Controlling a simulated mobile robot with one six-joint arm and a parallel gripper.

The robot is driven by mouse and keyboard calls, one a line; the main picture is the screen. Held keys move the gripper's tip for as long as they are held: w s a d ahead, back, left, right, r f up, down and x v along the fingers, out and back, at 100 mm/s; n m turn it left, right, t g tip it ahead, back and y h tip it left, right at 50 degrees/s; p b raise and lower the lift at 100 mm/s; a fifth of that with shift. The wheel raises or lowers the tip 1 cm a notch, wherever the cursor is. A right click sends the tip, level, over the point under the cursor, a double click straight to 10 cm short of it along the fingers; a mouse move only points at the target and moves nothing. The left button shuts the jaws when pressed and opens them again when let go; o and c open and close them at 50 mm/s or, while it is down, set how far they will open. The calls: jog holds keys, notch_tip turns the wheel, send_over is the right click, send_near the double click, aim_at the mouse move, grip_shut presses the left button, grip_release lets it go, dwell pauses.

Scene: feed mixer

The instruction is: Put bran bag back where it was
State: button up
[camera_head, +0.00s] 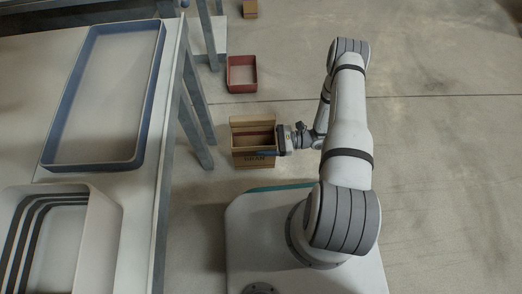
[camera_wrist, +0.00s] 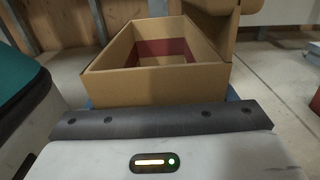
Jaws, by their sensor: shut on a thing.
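The bran bag (camera_head: 254,159) looks like an open-topped cardboard box with dark lettering on its near side. It is upright beside the table legs, and I cannot tell whether it touches the floor. My gripper (camera_head: 272,153) reaches it from the right and is shut on it. In the wrist view, the bran bag (camera_wrist: 155,84) fills the space ahead of the gripper, with its flap raised and a dark red band inside. The fingertips are mostly hidden behind the gripper body and the box.
A table at left bears a blue-rimmed tray (camera_head: 132,163) and a pale bin (camera_head: 108,215) with dark stripes. Table legs (camera_head: 196,135) stand close left of the bran bag. A red open box (camera_head: 242,87) and a small brown box (camera_head: 250,9) lie beyond. The floor at right is clear.

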aim_at(254, 144)
notch_tip(254, 144, down, 4)
jog(key=shift+f+b, duration=0.1)
jog(key=shift+b, duration=0.75)
jog(key=o, duration=1.5)
jog(key=shift+f, duration=0.1)
jog(key=shift+c, duration=0.2)
